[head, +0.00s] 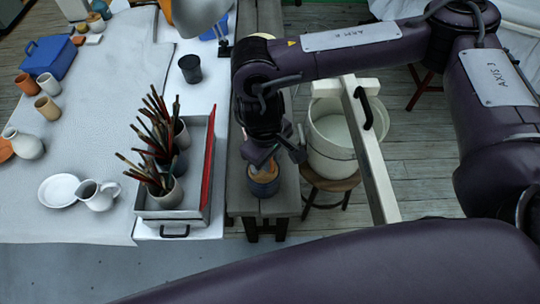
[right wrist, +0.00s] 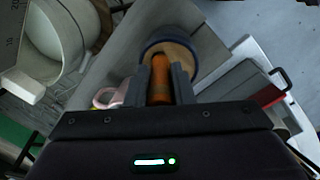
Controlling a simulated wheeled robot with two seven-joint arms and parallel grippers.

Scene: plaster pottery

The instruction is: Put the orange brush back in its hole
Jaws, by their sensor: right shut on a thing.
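My right gripper (head: 263,150) is over the grey bench, pointing down. In the right wrist view its fingers (right wrist: 163,84) are shut on the orange brush (right wrist: 160,75), of which a short orange part shows between them. Just beyond the fingertips is a round holder with a dark blue side and a tan wooden top (right wrist: 180,52); the holder (head: 264,186) also shows under the gripper in the head view. My left gripper is out of view.
Left of the bench, a white-covered table holds a grey tray (head: 172,215) with pots of several brushes and a red-edged side. A dark cup (head: 190,68) stands behind it. A white bucket (head: 335,140) on a stool stands right of the bench. A pink loop (right wrist: 107,96) lies near the fingers.

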